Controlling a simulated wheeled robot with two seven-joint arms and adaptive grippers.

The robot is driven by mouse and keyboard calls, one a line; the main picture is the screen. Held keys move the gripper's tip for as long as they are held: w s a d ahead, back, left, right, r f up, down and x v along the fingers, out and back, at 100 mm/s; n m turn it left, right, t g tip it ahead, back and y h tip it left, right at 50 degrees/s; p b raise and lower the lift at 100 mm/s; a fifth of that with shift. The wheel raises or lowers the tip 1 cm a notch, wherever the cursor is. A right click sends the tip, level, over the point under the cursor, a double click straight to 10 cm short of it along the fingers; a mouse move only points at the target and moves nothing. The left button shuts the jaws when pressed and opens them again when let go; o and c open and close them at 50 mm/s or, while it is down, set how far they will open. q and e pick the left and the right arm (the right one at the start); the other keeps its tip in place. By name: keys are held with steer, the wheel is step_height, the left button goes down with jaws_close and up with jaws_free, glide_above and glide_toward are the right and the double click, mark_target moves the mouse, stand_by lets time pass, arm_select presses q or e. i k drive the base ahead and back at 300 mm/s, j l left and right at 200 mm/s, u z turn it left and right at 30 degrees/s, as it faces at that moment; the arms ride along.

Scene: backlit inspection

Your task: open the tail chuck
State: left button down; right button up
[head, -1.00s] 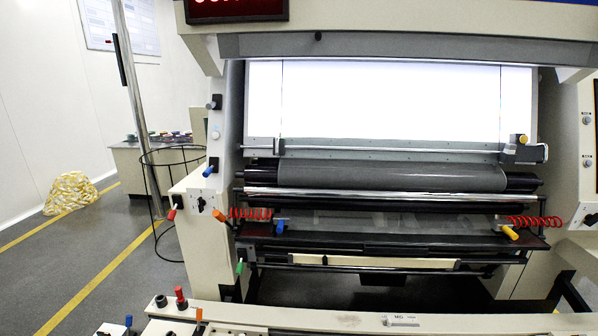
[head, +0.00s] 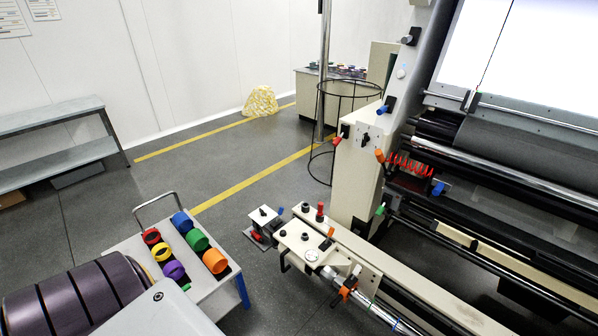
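The inspection machine (head: 362,190) stands at the right with its backlit panel. At its lower front, an orange and black clamp-like part (head: 347,290) sits at the near end of a silver shaft (head: 378,312) by a beige beam. It may be the tail chuck, but I cannot tell for sure, nor whether it is open or closed. A beige block with black knobs and a red knob (head: 320,212) is just behind it. Neither of my grippers is in view.
A grey trolley (head: 222,291) with several coloured rings stands at the lower left, next to a dark banded roll (head: 85,295). A grey shelf (head: 60,118) is against the left wall. The floor between shelf and machine is largely clear.

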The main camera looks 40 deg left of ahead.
mark_target(305, 248)
steer(key=u, duration=1.4)
